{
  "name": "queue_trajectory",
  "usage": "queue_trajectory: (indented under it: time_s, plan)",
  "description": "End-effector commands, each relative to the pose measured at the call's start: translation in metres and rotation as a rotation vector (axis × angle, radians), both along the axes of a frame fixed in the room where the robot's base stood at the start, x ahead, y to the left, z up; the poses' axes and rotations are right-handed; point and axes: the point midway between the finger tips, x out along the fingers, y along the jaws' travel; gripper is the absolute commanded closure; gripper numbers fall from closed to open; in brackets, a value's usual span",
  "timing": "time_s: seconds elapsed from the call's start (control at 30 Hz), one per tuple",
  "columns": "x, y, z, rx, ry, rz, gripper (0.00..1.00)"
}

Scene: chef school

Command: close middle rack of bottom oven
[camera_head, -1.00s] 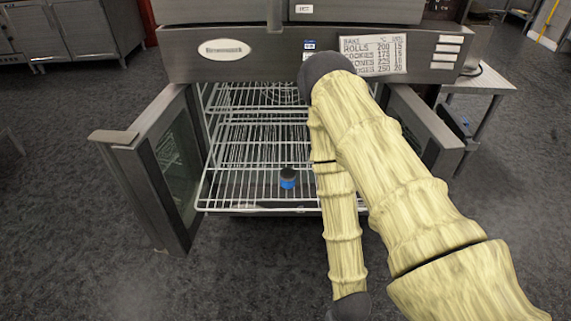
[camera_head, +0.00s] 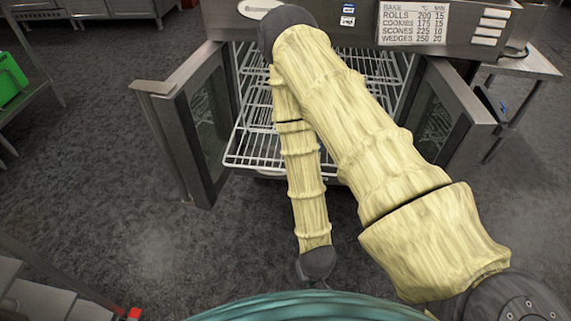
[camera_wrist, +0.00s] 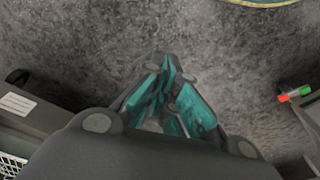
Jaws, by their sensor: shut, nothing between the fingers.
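The bottom oven (camera_head: 225,32) has both doors open, with the left door (camera_head: 190,125) and right door (camera_head: 445,120) swung out to the sides. A white wire rack (camera_head: 252,148) sticks out between the doors, partly hidden behind my arm. I cannot tell how many racks are out or which level this one is. My gripper is not clear in the head view, where my arm bends down in front of the rack. In the wrist view my gripper (camera_wrist: 172,100) has its teal fingers together, empty, over the grey floor. A bit of white wire shows at the lower left there.
A baking chart (camera_head: 414,22) is on the oven front. A steel side table (camera_head: 520,65) stands at right. A green crate (camera_head: 10,75) sits on a shelf at the far left. A grey surface (camera_head: 40,298) is near the lower left. Open floor lies left of the oven.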

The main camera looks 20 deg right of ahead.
Motion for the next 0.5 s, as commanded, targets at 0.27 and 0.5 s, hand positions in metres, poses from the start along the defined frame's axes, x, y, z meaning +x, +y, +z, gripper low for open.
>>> queue_trajectory:
  time_s: [0.27, 0.5]
  plan:
    - [0.160, -0.006, 0.028, -0.050, -0.348, -0.543, 1.00]
    - [0.266, -0.022, 0.097, -0.073, -0.571, -1.062, 1.00]
